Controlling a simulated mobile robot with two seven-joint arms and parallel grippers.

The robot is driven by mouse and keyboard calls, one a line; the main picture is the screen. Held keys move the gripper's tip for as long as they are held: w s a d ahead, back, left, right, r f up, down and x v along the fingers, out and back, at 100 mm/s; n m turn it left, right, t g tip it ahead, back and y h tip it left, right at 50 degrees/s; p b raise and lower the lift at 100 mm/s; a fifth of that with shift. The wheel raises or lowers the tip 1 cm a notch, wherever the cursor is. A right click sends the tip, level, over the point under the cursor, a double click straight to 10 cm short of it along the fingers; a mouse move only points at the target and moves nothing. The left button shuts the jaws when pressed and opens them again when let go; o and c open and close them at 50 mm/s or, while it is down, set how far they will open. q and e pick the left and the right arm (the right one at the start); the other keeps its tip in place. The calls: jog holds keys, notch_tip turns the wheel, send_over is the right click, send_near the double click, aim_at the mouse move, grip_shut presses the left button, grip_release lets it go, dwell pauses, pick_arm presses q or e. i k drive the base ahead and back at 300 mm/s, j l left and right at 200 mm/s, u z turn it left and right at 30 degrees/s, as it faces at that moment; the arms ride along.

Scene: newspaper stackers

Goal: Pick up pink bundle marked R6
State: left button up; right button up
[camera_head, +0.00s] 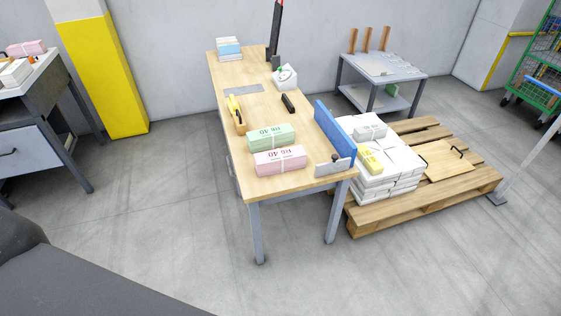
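A pink bundle (280,160) lies near the front end of the wooden-topped table, with a pale strap around it. Its print is small and seems to include "40"; I cannot read it surely. A green bundle (270,137) with similar print lies just behind it. Another pink bundle (26,48) lies on the desk at the far left, its marking unreadable. Neither of my grippers is in view.
The table (262,185) also bears a blue upright board (335,131), a small black object (288,104) and a yellow-handled tool (235,108). A wooden pallet (400,217) with stacked white bundles (375,188) stands at its right. The floor in front is clear.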

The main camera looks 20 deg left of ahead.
aim_at(266, 163)
jog(key=i+j+z, duration=0.35)
jog(key=j, duration=0.6)
jog(key=j+z, duration=0.4)
jog(key=j, duration=0.55)
jog(key=j+z, duration=0.35)
jog(key=j, duration=0.65)
